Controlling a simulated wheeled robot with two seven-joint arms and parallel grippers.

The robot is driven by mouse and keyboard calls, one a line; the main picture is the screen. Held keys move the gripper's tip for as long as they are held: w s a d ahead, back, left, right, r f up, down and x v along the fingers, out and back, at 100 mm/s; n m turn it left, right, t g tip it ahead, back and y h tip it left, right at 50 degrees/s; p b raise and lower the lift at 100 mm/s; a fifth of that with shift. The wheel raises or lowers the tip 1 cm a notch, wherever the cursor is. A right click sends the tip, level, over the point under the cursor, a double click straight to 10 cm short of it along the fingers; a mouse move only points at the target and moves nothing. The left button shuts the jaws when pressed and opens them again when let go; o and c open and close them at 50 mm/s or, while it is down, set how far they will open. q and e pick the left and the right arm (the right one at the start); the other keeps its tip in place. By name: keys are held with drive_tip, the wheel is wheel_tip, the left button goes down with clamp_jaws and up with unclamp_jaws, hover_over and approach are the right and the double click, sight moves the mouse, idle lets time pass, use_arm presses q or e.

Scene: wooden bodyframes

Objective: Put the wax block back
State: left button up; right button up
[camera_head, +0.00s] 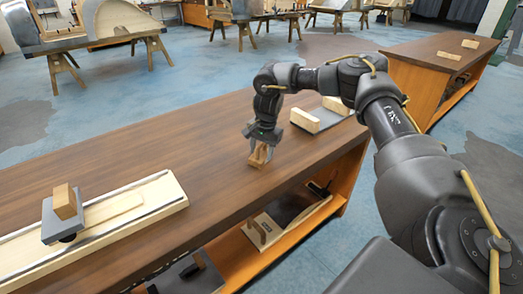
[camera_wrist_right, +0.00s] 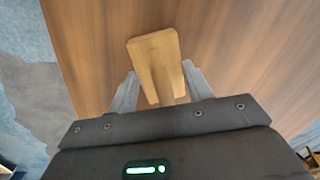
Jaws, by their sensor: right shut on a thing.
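My right gripper (camera_head: 262,143) is over the middle of the long brown workbench (camera_head: 190,150), pointing down. It is shut on a small tan block (camera_head: 258,158), taken to be the wax block. The right wrist view shows the tan block (camera_wrist_right: 154,62) between the two grey fingers of the right gripper (camera_wrist_right: 162,92), with brown wood grain beyond it. The block is at or just above the bench top; I cannot tell if it touches. My left gripper is not in view.
A pale railed board (camera_head: 150,195) with a grey carriage (camera_head: 88,215) and wooden block lies on the bench at left. A grey plate (camera_head: 327,117) with pale wooden pieces lies right of the gripper. A lower shelf (camera_head: 285,236) holds tools. The bench between is clear.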

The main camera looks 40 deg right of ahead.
sight(262, 144)
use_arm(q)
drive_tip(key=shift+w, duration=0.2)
use_arm(e)
drive_tip(key=o, duration=0.9)
drive_tip(key=shift+f, duration=0.1)
drive_tip(key=r, duration=0.7)
drive_tip(key=shift+s+d+r, duration=0.15)
drive_tip(key=shift+s, duration=0.2)
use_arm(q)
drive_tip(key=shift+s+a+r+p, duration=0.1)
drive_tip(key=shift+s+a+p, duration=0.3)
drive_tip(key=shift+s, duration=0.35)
use_arm(e)
drive_tip(key=r, duration=0.4)
drive_tip(key=shift+s+d+r, duration=0.15)
drive_tip(key=shift+s+r, duration=0.2)
drive_tip(key=shift+r, duration=0.05)
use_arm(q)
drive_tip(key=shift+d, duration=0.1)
use_arm(e)
drive_tip(key=shift+r, duration=0.1)
